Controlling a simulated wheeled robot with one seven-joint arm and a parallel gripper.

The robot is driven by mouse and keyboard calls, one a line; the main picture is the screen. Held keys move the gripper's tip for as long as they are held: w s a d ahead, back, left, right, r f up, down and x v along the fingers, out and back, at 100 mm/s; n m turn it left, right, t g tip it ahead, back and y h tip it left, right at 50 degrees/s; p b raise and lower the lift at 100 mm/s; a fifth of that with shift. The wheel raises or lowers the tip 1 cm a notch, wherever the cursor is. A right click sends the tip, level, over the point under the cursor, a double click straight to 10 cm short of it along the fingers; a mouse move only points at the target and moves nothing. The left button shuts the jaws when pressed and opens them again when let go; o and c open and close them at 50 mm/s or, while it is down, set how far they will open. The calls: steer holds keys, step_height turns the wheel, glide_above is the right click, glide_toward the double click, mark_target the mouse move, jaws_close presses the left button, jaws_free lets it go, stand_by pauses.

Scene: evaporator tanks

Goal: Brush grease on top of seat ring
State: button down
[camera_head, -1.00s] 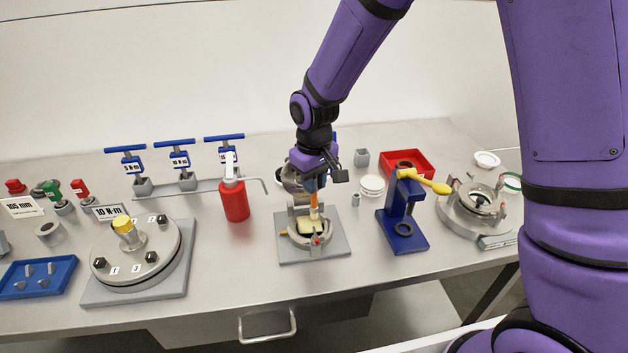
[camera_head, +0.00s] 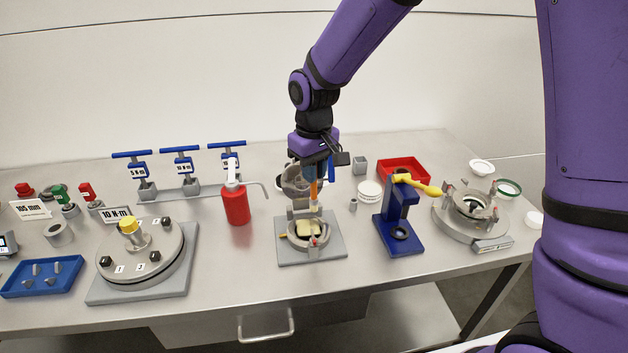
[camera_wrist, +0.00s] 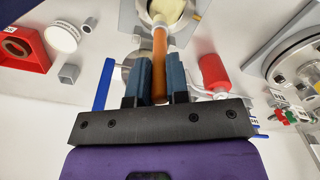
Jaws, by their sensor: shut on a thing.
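My gripper (camera_head: 318,172) is shut on the orange-brown handle of a brush (camera_head: 314,190), which hangs roughly upright below it. In the wrist view the handle of the brush (camera_wrist: 159,50) runs up between the two blue fingers (camera_wrist: 157,78). The brush's pale bristle end reaches down into a round metal fitting (camera_head: 306,240) on a grey square plate (camera_head: 333,254). A pale yellow mass shows at this end inside the fitting. The seat ring cannot be told apart clearly, and I cannot tell whether the bristles touch it.
A red pump bottle (camera_head: 236,206) stands left of the plate. A blue press with yellow handle (camera_head: 400,215) stands close on the right. A flanged round assembly (camera_head: 470,212) is farther right. A bolted disc (camera_head: 138,250) is at left. The table front is clear.

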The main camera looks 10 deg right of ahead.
steer(key=shift+r, duration=0.95)
